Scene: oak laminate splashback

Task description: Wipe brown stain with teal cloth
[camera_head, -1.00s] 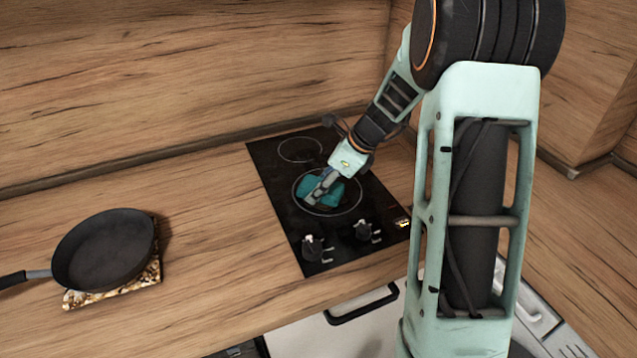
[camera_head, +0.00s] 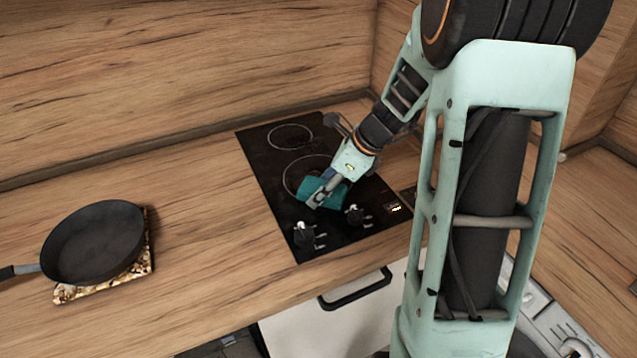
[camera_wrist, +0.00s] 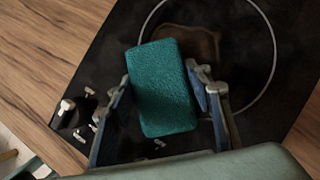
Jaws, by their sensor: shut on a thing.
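The teal cloth (camera_wrist: 162,90) is a thick rectangular pad in the wrist view, between the two fingers of my gripper (camera_wrist: 165,92). My gripper is shut on it. In the head view my gripper (camera_head: 322,192) holds the teal cloth (camera_head: 313,188) low over the front part of the black cooktop (camera_head: 270,160); whether it touches the glass I cannot tell. A brown stain (camera_wrist: 205,44) shows in the wrist view inside the larger burner ring, just beyond the cloth's far edge and partly covered by it. The stain is hard to make out in the head view.
A black frying pan (camera_head: 95,242) sits on a patterned trivet (camera_head: 140,268) at the left. The wooden counter (camera_head: 200,215) between pan and cooktop is clear.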

